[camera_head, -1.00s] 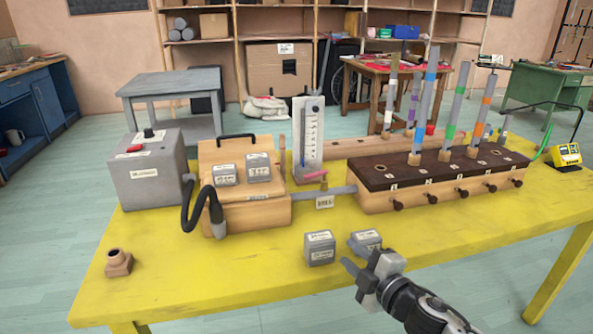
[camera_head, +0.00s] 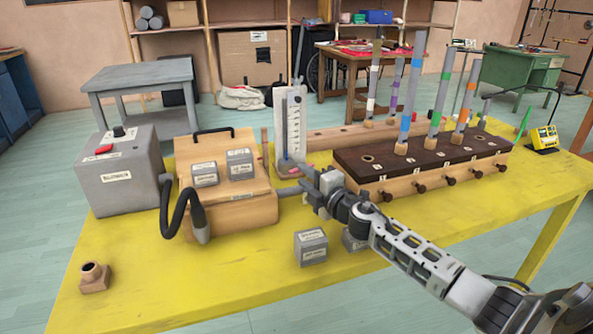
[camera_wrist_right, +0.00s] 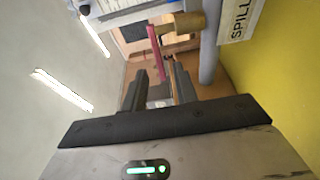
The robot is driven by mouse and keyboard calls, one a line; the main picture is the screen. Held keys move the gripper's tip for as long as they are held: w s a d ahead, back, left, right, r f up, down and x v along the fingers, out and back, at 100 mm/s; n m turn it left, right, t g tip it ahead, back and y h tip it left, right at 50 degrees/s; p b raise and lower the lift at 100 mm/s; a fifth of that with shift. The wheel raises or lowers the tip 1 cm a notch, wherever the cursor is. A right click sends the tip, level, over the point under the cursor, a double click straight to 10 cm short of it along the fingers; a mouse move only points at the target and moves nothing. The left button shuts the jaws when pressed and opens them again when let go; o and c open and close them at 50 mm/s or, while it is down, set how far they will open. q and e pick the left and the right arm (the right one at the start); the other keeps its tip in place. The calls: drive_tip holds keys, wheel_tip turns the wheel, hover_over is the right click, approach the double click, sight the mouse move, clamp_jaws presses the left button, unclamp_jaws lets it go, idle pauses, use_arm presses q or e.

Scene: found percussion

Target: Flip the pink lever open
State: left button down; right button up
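The pink lever (camera_wrist_right: 154,48) shows in the right wrist view as a thin bar beside a tan wooden fitting (camera_wrist_right: 184,24) on a grey pipe (camera_wrist_right: 208,50). Its near end reaches toward the gap between my right gripper's fingers. My right gripper (camera_wrist_right: 160,80) is open, with a finger on each side of that gap; I cannot tell whether either touches the lever. In the head view my right gripper (camera_head: 304,180) is at the pipe between the bellows box (camera_head: 240,212) and the dark-topped pipe chest (camera_head: 425,158), largely hiding the lever. My left gripper is not in view.
A white upright gauge (camera_head: 291,125) stands just behind my right gripper. Two grey weights lie below the arm, one clear (camera_head: 311,247) and one partly hidden. A grey blower box (camera_head: 120,180) stands left. The yellow table's (camera_head: 190,285) front is mostly clear.

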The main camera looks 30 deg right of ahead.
sight(298, 171)
drive_tip(key=w, duration=0.3)
drive_tip(key=shift+w+a, duration=0.1)
drive_tip(key=shift+w, duration=0.55)
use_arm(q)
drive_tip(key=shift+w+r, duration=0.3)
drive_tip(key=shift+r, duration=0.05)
use_arm(e)
clamp_jaws()
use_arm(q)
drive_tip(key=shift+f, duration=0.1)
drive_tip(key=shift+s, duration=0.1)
use_arm(e)
drive_tip(key=shift+a, duration=0.1)
